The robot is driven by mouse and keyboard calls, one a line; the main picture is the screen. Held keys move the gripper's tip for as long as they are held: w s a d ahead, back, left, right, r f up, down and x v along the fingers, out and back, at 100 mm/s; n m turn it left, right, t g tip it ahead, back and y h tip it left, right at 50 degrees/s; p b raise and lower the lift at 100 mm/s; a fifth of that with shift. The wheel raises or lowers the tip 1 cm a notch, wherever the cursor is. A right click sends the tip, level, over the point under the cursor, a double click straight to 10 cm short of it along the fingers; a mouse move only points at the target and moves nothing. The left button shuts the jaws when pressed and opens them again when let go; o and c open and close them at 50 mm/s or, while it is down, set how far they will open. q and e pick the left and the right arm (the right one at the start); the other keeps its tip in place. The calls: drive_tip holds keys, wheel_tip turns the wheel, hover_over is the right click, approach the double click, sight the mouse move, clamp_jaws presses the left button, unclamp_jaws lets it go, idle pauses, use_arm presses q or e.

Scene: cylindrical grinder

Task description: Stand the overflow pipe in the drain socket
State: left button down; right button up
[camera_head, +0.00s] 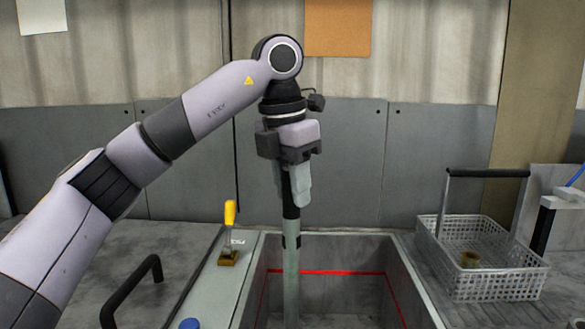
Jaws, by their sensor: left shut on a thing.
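My left gripper (291,190) points straight down over the sunken basin and is shut on the upper end of the overflow pipe (291,275). The pipe is a slim grey-green tube with a black section just under the fingers and a black band lower down. It hangs upright, close to the basin's left side, and its lower part reaches down inside the basin (340,252). The pipe's bottom end is not clearly visible. I cannot make out the drain socket, so whether the pipe touches it cannot be told. My right gripper is out of view.
A red line runs around the basin's inner walls. A yellow-handled brush (229,228) stands on the left rim, near a blue round object (189,324). A black handle (133,290) is further left.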

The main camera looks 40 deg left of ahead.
use_arm(q)
hover_over(293, 328)
drive_tip(key=w+a, duration=0.1)
wheel_tip(293, 328, down, 11)
drive_tip(key=shift+w, duration=0.1)
wheel_tip(293, 328, down, 7)
drive_tip(key=b, duration=0.3)
wheel_tip(293, 328, down, 8)
drive_tip(key=b, duration=0.6)
drive_tip(key=shift+f, duration=0.2)
drive_tip(key=shift+f+b, duration=0.75)
drive_tip(key=shift+b, duration=0.1)
drive_tip(key=shift+f+b, duration=0.45)
drive_tip(key=shift+f, duration=0.2)
idle(0.3)
